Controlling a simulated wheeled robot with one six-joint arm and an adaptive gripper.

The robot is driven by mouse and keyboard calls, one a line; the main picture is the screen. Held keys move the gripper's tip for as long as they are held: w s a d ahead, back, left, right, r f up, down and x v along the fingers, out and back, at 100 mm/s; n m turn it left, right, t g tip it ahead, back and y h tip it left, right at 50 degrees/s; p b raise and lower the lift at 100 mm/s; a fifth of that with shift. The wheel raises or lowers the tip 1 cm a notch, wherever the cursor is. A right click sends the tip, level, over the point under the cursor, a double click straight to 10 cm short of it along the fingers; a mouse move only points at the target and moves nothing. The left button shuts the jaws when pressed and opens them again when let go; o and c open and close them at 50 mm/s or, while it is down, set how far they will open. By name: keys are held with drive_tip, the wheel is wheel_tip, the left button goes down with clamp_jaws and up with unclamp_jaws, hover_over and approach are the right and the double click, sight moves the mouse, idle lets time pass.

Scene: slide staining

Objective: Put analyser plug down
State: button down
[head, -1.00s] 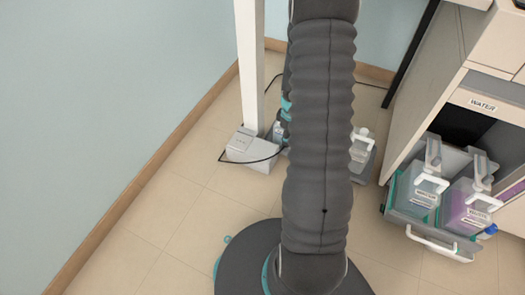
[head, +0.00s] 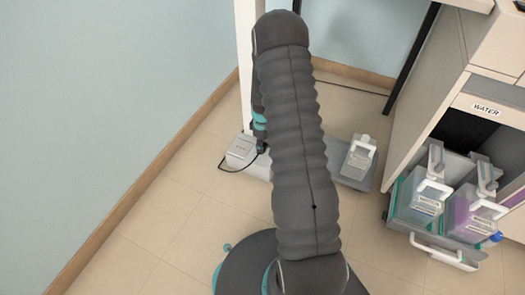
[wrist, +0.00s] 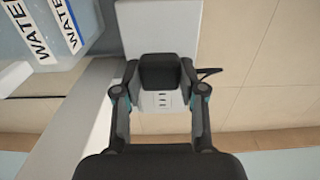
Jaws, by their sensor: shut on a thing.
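In the wrist view my gripper (wrist: 160,80) is shut on the black analyser plug (wrist: 160,70). The plug is between the two fingers, in front of a white socket box (wrist: 162,120) with small slots in its face. I cannot tell whether the plug touches the box. A dark cord (wrist: 209,71) shows to the right of the plug. In the head view the socket box (head: 241,147) is on the floor by a white post. The cord (head: 232,170) loops in front of it. My arm hides most of the gripper and the plug there.
A white-handled container (head: 358,157) stands on a grey floor tray (head: 352,180) right of my arm. Its WATER labels (wrist: 50,30) show in the wrist view. Further right, a pull-out drawer (head: 440,250) holds lidded containers under a cabinet. Floor at left is clear.

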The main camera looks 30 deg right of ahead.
sight(263, 156)
drive_tip(key=shift+f, duration=1.7)
drive_tip(key=shift+f+b, duration=0.35)
drive_tip(key=shift+b, duration=0.2)
drive_tip(key=shift+f, duration=0.2)
drive_tip(key=c, duration=0.7)
unclamp_jaws()
drive_tip(key=shift+o, duration=0.2)
